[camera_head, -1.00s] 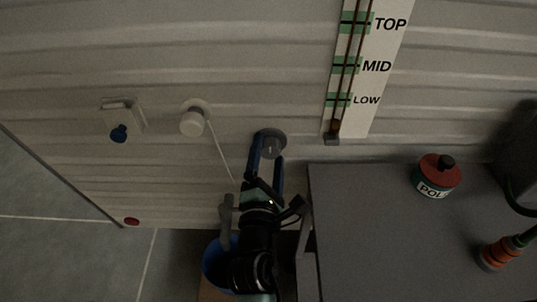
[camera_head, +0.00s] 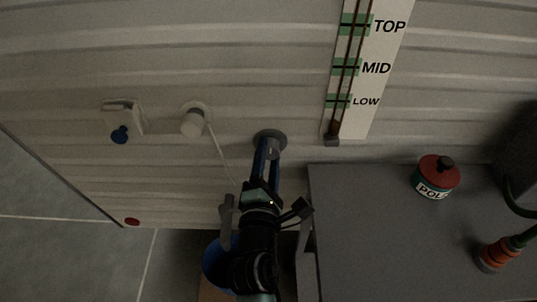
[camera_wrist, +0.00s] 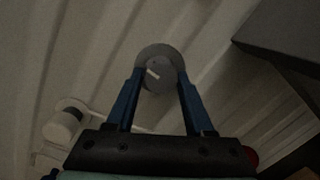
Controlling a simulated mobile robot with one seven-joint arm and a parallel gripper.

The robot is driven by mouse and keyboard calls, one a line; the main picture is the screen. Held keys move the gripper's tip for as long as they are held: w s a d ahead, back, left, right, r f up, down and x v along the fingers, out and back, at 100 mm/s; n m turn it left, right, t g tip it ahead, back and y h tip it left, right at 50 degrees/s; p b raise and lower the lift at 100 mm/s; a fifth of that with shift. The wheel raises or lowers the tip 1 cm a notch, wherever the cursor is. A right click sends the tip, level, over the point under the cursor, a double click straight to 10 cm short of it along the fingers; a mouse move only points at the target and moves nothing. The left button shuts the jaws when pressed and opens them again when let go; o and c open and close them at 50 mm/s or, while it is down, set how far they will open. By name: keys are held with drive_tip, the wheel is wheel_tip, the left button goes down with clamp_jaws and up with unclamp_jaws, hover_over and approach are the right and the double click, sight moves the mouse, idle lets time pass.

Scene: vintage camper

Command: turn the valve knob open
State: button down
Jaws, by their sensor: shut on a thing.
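The valve knob (camera_head: 271,138) is a grey round knob on a wider round plate on the ribbed wall. In the wrist view the knob (camera_wrist: 159,77) sits between the fingertips, with a short white mark slanting on its face. My gripper (camera_head: 269,153) reaches up to it with two blue fingers. In the wrist view my gripper (camera_wrist: 162,80) has one finger at each side of the knob, shut on it. The fingertips hide part of the knob's sides.
A TOP/MID/LOW gauge (camera_head: 350,85) hangs right. A grey counter (camera_head: 390,245) holds a red-topped tin (camera_head: 437,178). A blue bucket (camera_head: 214,265) stands below.

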drive_tip(key=m+p, duration=0.2)
drive_tip(key=m, duration=0.3)
drive_tip(key=shift+r, duration=0.15)
drive_tip(key=m+p, duration=0.1)
drive_tip(key=m, duration=0.1)
drive_tip(key=m+p, duration=0.1)
drive_tip(key=m, duration=0.1)
drive_tip(key=shift+d+r+g+y, duration=0.1)
drive_tip(key=shift+g+y, duration=0.2)
drive_tip(key=m+p, duration=0.3)
drive_tip(key=m, duration=0.1)
drive_tip(key=shift+m+y+p, duration=0.35)
drive_tip(key=shift+m+y, duration=0.05)
drive_tip(key=shift+m+p, duration=1)
drive_tip(key=shift+c, duration=1.4)
unclamp_jaws()
drive_tip(key=shift+s+d, duration=0.1)
drive_tip(key=s+r+p, duration=0.1)
drive_tip(key=s, duration=1.1)
drive_tip(key=shift+s+p, duration=0.3)
drive_tip(key=shift+s, duration=0.1)
